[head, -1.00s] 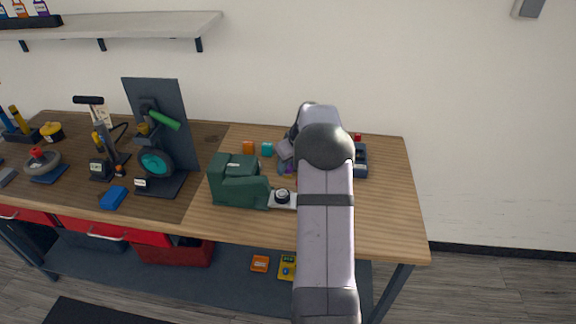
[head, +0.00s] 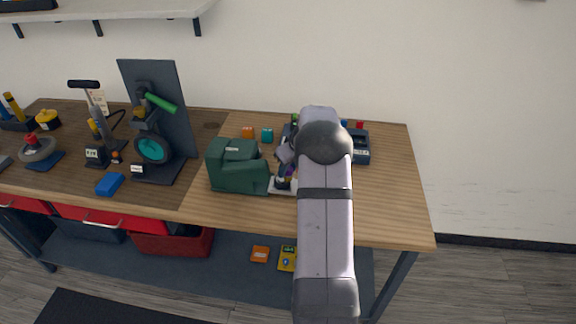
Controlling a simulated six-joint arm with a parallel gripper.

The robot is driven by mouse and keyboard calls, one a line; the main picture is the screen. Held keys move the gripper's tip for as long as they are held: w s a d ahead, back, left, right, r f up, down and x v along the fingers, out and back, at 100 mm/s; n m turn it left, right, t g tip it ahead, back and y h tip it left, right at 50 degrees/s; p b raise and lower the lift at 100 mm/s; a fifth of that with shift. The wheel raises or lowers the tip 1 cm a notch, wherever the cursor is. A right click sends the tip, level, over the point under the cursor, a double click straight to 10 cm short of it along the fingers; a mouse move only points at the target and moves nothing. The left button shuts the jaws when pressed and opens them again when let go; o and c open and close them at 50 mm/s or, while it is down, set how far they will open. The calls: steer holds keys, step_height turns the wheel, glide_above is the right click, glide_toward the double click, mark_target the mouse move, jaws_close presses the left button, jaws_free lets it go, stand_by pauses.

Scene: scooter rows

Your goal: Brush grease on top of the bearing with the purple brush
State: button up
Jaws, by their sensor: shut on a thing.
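My gripper (head: 286,172) is small in the head view, above the plate at the right end of the green vise (head: 232,168). It is shut on the purple brush (head: 290,173), of which only a small purple patch shows. The dark round bearing (head: 283,184) sits on the pale plate (head: 276,188) beside the vise. The gripper and brush are right over the bearing and partly cover it. I cannot tell whether the bristles touch it. My arm hides the bench to the right of the plate.
A dark blue tray (head: 360,157) with coloured tops at its back edge stands behind my arm. A wheel stand with a dark panel (head: 178,105) rises at left. The right bench end is clear.

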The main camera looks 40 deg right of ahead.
steer(key=w+a+p, duration=0.2)
steer(key=a, duration=0.1)
steer(key=shift+w, duration=0.4)
steer(key=shift+s+d+f+b, duration=0.3)
steer(key=shift+s+d+b, duration=0.1)
steer(key=shift+d, duration=0.1)
steer(key=shift+s+d+r+b, duration=0.1)
steer(key=shift+s+d+b, duration=0.45)
steer(key=shift+s+d, duration=0.5)
steer(key=shift+r+p, duration=2.3)
steer(key=shift+r, duration=1.85)
